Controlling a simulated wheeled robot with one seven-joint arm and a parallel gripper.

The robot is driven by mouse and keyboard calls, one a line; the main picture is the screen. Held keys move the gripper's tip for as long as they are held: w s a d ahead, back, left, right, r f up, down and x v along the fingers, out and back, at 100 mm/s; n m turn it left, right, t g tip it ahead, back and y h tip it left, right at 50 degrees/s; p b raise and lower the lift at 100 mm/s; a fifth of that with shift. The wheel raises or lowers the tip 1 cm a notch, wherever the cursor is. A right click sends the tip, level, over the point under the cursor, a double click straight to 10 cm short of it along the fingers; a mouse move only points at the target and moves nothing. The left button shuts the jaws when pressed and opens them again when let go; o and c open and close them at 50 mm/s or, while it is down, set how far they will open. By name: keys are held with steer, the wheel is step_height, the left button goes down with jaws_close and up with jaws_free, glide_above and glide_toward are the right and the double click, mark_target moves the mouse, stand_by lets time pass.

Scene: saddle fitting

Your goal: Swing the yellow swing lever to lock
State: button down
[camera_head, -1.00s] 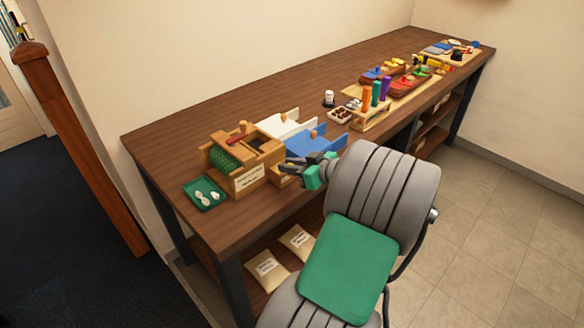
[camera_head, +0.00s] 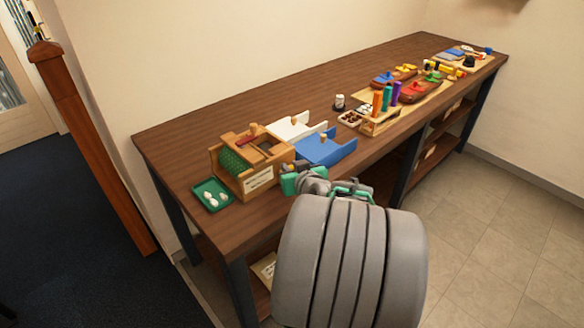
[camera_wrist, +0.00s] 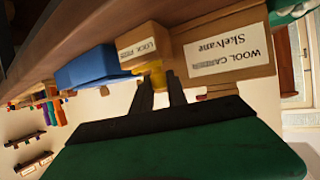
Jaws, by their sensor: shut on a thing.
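The wool carder (camera_head: 262,180) is a wooden box with a green drum at the left part of the bench. Its label, reading "Wool Carder Skelvane", shows upside down in the wrist view (camera_wrist: 225,60). A small wooden block with a "lock" label (camera_wrist: 140,42) stands beside it there. The yellow swing lever (camera_wrist: 157,76) shows as a small patch in front of that block, between my fingers. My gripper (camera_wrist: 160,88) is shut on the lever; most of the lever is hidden. In the head view my gripper (camera_head: 288,168) is at the carder's front right corner.
A blue panel (camera_head: 322,150) and a white panel (camera_head: 293,130) stand right of the carder. A green tray (camera_head: 206,201) with pale pieces lies to its left. A rack of coloured cylinders (camera_head: 380,122) and more parts stand farther right. The bench's back strip is clear.

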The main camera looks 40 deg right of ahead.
steer(key=c, duration=1.3)
jaws_free()
steer(key=shift+r, duration=0.1)
steer(key=v, duration=0.7)
steer(key=shift+s+a+r, duration=0.1)
steer(key=shift+s, duration=0.25)
